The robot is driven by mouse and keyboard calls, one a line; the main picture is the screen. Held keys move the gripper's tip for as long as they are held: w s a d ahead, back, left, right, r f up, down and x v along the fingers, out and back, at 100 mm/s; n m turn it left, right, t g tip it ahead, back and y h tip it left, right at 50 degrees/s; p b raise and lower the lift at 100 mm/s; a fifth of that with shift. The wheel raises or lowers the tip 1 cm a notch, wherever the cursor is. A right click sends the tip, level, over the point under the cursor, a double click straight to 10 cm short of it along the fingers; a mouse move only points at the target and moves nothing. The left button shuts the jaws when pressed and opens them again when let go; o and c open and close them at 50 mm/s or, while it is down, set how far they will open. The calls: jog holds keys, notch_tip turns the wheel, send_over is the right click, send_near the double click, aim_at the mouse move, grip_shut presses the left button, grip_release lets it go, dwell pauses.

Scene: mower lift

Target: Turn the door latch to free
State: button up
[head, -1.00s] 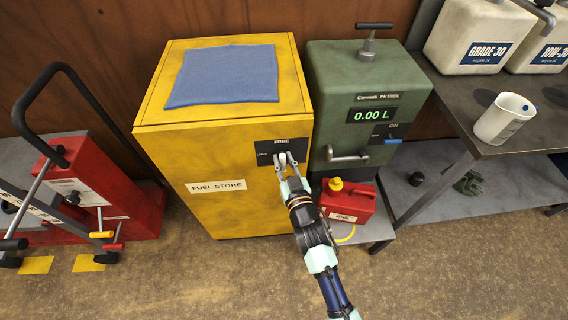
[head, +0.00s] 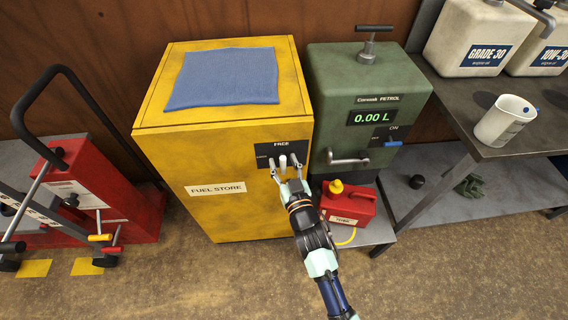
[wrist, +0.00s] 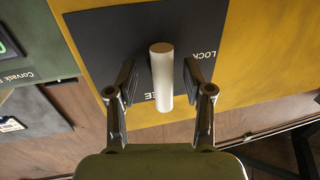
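The door latch (head: 283,162) is a short pale handle on a black plate on the front of the yellow fuel store cabinet (head: 220,165). FREE is written above it and LOCK to its left. The handle appears upright, in line with FREE. In the wrist view, which is upside down, the latch handle (wrist: 162,80) partly covers FREE, with LOCK off to the right. My gripper (head: 286,163) is open with one finger on each side of the handle. In the wrist view my gripper (wrist: 160,82) shows gaps between both fingers and the handle.
A green petrol dispenser (head: 365,85) reading 0.00 L stands close to the right, with a red fuel can (head: 347,205) below it. A blue cloth (head: 224,78) lies on the cabinet. A red machine (head: 85,190) stands at the left. The floor in front is clear.

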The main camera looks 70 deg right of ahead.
jog(key=v, duration=1.2)
